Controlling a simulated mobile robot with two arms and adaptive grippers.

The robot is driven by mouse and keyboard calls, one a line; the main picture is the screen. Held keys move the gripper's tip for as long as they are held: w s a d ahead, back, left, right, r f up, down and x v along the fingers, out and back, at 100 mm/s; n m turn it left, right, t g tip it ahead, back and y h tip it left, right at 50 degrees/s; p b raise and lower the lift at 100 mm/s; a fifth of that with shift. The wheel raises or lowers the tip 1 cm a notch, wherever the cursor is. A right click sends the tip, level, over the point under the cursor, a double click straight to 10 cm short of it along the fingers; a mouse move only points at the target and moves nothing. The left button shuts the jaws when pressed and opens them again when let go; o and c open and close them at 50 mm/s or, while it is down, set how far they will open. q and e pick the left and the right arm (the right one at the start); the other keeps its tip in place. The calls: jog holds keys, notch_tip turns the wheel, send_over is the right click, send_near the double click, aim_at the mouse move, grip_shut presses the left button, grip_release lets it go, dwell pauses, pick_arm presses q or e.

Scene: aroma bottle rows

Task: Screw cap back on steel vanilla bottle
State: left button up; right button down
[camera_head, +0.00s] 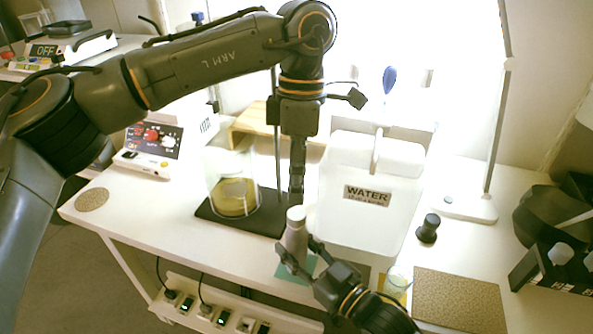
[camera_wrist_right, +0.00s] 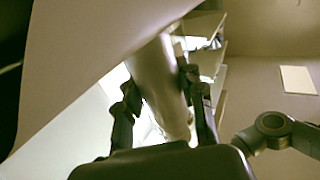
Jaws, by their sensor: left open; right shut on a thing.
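The steel bottle (camera_head: 295,238) stands upright at the table's front edge, over a green mat, with a paler cap-like top (camera_head: 296,213) on it. I cannot tell how tightly that top sits. My right gripper (camera_head: 299,257) is shut on the bottle's body from the lower right. The right wrist view shows the bottle (camera_wrist_right: 160,82) between its two fingers (camera_wrist_right: 160,90). My left gripper (camera_head: 297,190) points straight down just above the bottle's top, seen edge-on. It is open and appears empty.
A white WATER container (camera_head: 368,222) stands close to the right of the bottle. A glass beaker with yellow liquid (camera_head: 233,197) sits on a dark plate to the left. A small black object (camera_head: 428,228) and a cork mat (camera_head: 459,301) are farther right. A green mat (camera_head: 284,273) lies below the bottle.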

aim_at(297, 213)
pick_arm(q)
jog(key=n, duration=0.4)
jog(key=shift+r, duration=0.2)
jog(key=n+t, duration=0.1)
jog(key=n, duration=0.2)
jog(key=shift+s+r+n, duration=0.1)
jog(key=shift+r+n, duration=0.05)
jog(key=shift+n, duration=0.25)
jog(key=n, duration=0.6)
jog(key=shift+s+r+n+t, duration=0.2)
jog(key=shift+r+n+t, duration=0.05)
jog(key=shift+n+t, duration=0.15)
jog(key=shift+f, duration=4)
